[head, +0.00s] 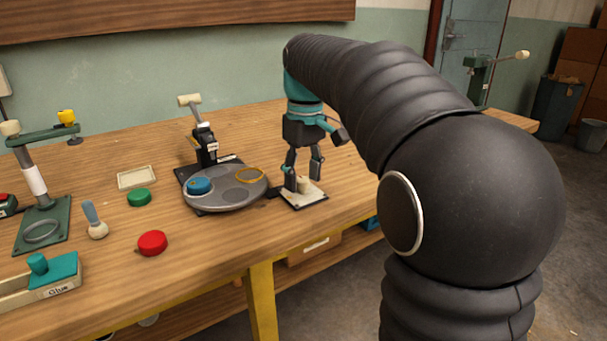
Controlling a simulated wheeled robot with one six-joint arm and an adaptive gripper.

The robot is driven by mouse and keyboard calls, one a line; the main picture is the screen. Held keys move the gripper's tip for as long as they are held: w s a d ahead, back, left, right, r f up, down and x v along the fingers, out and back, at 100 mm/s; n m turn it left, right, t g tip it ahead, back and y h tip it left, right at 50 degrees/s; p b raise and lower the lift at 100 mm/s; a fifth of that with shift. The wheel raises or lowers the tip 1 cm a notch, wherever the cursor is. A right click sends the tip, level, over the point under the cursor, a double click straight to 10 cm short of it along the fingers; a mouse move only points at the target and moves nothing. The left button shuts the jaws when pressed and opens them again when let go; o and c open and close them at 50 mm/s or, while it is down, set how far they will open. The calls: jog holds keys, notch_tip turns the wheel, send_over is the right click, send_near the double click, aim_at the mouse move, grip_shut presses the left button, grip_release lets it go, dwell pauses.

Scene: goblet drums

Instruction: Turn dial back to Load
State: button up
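The dial (304,186) is a small beige knob on a pale square plate with a dark base (311,199), near the front edge of the workbench. My gripper (303,175) points down over it. Its two dark fingers are apart, one to the left of the knob and one to the right and slightly behind. The left fingertip is low beside the knob; I cannot tell whether it touches. The dial's markings, including Load, are too small to read, so its setting cannot be told.
Bench right of the dial is clear.

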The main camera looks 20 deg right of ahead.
aim_at(305, 178)
notch_tip(305, 178, up, 12)
jog(key=shift+d, duration=0.2)
dwell(0.4)
jog(key=shift+w, duration=0.1)
